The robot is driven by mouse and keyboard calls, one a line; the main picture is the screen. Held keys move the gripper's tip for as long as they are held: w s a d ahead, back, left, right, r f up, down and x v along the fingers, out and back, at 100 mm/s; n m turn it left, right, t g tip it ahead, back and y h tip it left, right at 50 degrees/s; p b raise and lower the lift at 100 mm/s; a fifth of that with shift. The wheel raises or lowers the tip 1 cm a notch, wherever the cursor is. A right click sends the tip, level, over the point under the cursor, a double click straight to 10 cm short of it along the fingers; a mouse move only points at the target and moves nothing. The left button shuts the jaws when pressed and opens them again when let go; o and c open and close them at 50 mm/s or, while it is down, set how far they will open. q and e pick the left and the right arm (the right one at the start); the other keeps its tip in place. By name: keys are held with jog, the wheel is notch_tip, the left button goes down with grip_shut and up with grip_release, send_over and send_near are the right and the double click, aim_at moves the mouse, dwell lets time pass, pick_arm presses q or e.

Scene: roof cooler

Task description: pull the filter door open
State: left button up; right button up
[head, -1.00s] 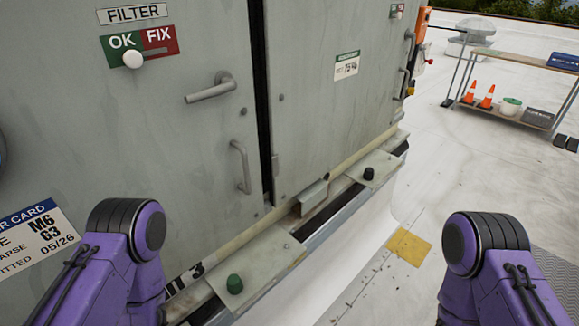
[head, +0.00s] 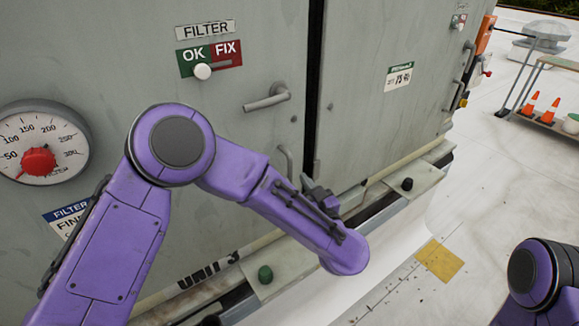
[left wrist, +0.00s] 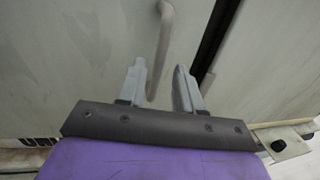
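The filter door (head: 250,60) is the grey left panel under the FILTER label. It carries a lever handle (head: 268,97) and, below it, a vertical pull handle (head: 284,160), partly hidden by my left arm. A narrow dark gap runs along the door's right edge. My left gripper (head: 322,196) is close to the door near the pull handle. In the left wrist view the gripper (left wrist: 160,72) is open, and the pull handle (left wrist: 163,35) shows between its two fingers. I cannot tell whether they touch it. My right gripper is out of view.
A dial gauge (head: 38,148) is at the left. Another grey panel (head: 385,45) is on the right.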

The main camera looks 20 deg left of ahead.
aim_at(291, 175)
pick_arm(q)
jog(key=p+x, duration=0.1)
jog(key=x, duration=0.3)
jog(key=shift+a+r, duration=0.1)
jog(key=shift+r, duration=0.1)
jog(key=shift+w+a+f, duration=0.15)
jog(key=shift+w+a, duration=0.05)
jog(key=shift+w, duration=0.1)
grip_shut()
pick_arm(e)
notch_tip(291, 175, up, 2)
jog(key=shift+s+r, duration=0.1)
